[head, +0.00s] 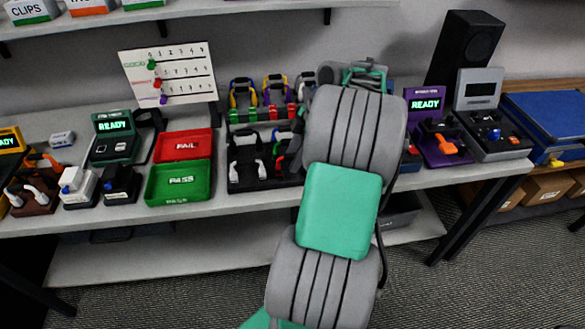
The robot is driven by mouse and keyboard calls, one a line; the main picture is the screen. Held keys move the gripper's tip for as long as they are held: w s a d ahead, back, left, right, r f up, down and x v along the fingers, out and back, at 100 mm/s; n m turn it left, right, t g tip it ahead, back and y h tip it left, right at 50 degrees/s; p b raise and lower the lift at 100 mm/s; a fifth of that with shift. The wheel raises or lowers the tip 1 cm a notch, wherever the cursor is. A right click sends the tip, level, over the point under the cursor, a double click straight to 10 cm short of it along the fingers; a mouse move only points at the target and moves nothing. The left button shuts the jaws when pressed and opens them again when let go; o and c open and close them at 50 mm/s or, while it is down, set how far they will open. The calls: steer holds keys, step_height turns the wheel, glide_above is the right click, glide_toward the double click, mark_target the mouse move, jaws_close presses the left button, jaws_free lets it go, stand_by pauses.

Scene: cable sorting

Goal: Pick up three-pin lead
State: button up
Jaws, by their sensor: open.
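Several coiled leads hang or lie in a black rack (234,186) at the middle of the bench. In the back row are a blue-and-yellow coil (243,93), a purple-and-yellow coil (277,91) and a pale grey coil (305,84). In the front row is a black coil (246,152). I cannot tell which coil is the three-pin lead; the plug ends are too small. My grey and green arm covers the rack's right side. My gripper (366,76) shows only in part behind the arm, above the bench's back; its fingertips are hidden and no held thing shows.
Left of the rack are a red FAIL tray (183,145), a green PASS tray (178,183) and a green tester reading READY (113,123). A pegged white board (168,72) stands behind. Right are a purple tester (436,135), a grey device (485,110) and a black speaker (465,48).

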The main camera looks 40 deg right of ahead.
steer(key=x, duration=0.4)
steer(key=shift+w+f, duration=0.1)
steer(key=shift+c, duration=0.3)
jaws_close()
